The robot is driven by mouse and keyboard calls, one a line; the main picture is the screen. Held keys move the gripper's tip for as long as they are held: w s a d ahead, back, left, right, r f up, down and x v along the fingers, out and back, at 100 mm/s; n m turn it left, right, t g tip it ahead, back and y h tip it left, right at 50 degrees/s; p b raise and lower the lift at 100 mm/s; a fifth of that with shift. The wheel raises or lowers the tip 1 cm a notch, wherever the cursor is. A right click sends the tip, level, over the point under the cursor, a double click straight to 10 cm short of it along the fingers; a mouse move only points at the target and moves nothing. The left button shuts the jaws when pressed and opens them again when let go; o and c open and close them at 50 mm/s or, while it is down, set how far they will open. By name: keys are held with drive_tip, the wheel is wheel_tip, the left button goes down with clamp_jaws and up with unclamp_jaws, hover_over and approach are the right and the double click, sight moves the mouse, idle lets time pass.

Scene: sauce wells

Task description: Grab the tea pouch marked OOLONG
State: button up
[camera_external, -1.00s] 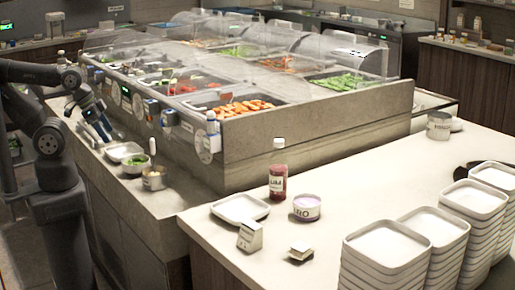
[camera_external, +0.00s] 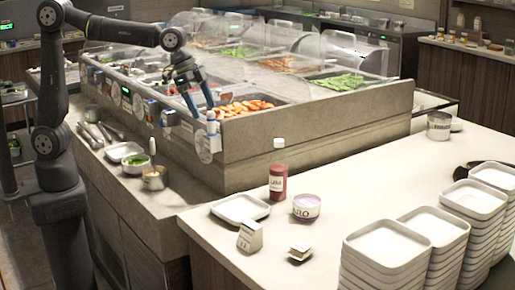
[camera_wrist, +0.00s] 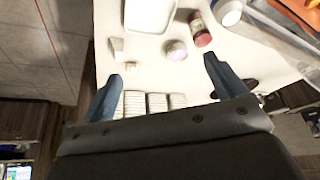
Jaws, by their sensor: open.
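No pouch with a readable OOLONG mark shows in either view. I cannot tell whether either is the tea pouch. My gripper (camera_external: 201,104) is open and empty, pointing down near the front corner of the food bins, above and behind these items. In the wrist view, the counter shows between and beyond the blue fingers of my gripper (camera_wrist: 163,72), with the upright item (camera_wrist: 117,47) at left.
A metal can (camera_external: 438,126) stands farther back. The clear-covered food bins (camera_external: 270,127) rise behind.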

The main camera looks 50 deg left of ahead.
drive_tip(key=w+d+f+m, duration=0.1)
drive_tip(key=w+d+f, duration=0.1)
drive_tip(key=d, duration=0.5)
drive_tip(key=w+d+f+m, duration=0.1)
drive_tip(key=w+d+f, duration=0.1)
drive_tip(key=d, duration=0.5)
drive_tip(key=m+g, duration=0.2)
drive_tip(key=m, duration=0.1)
approach(301, 251)
drive_tip(key=shift+h, duration=0.3)
drive_tip(key=a+f, duration=0.2)
drive_tip(key=w+a+f, duration=0.1)
drive_tip(key=a, duration=0.1)
drive_tip(key=shift+w+a+f, duration=0.15)
drive_tip(key=shift+w+f, duration=0.05)
drive_tip(key=shift+f, duration=0.15)
drive_tip(key=shift+x, duration=3.05)
drive_tip(key=shift+s, duration=0.1)
drive_tip(key=c, duration=1.1)
